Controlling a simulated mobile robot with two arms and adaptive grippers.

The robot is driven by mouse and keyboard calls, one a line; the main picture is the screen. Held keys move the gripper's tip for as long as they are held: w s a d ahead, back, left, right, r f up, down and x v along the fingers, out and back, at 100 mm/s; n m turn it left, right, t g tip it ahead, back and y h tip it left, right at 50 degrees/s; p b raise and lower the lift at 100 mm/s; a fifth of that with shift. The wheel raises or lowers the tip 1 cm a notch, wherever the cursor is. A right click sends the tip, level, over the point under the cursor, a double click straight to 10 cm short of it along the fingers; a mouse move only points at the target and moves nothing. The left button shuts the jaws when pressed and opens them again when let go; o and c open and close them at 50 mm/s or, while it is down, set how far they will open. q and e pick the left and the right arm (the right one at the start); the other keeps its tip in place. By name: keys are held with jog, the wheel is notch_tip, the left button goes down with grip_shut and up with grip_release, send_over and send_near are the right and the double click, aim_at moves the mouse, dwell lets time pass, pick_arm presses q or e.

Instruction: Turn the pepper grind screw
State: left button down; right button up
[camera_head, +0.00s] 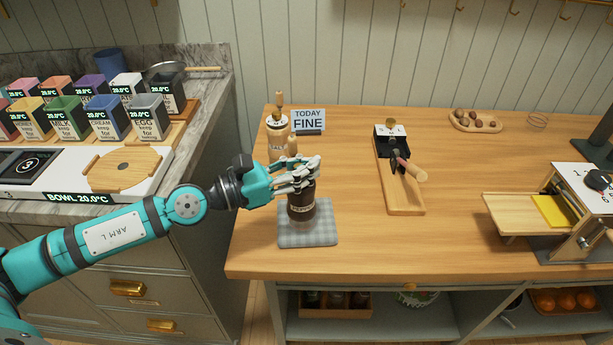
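A dark brown pepper grinder (302,205) stands upright on a grey checked mat (309,236) near the left end of the wooden table. My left gripper (304,175) is at the top of this grinder, with its fingers over and around its upper part. The fingers hide the grinder's top, and I cannot tell whether they are closed on it. A lighter mill (278,138) with a wooden handle stands behind, partly hidden by the fingers and by another wooden knob (292,143). My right gripper is not in view.
A "TODAY FINE" sign (308,121) stands behind the grinder. A board with a black tool (405,190) lies to the right. A boxy device with a wooden tray (520,212) is at the right. Labelled boxes (105,115) fill the left counter.

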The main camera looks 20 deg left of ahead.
pick_arm(q)
jog(key=c, duration=2)
grip_release()
jog(key=o, duration=0.9)
jog(key=shift+c, duration=0.2)
jog(key=shift+s, duration=0.1)
jog(key=shift+s+a, duration=0.5)
jog(key=shift+a, duration=0.05)
jog(key=v, duration=1)
jog(key=shift+s+a, duration=0.15)
jog(key=shift+a, duration=0.1)
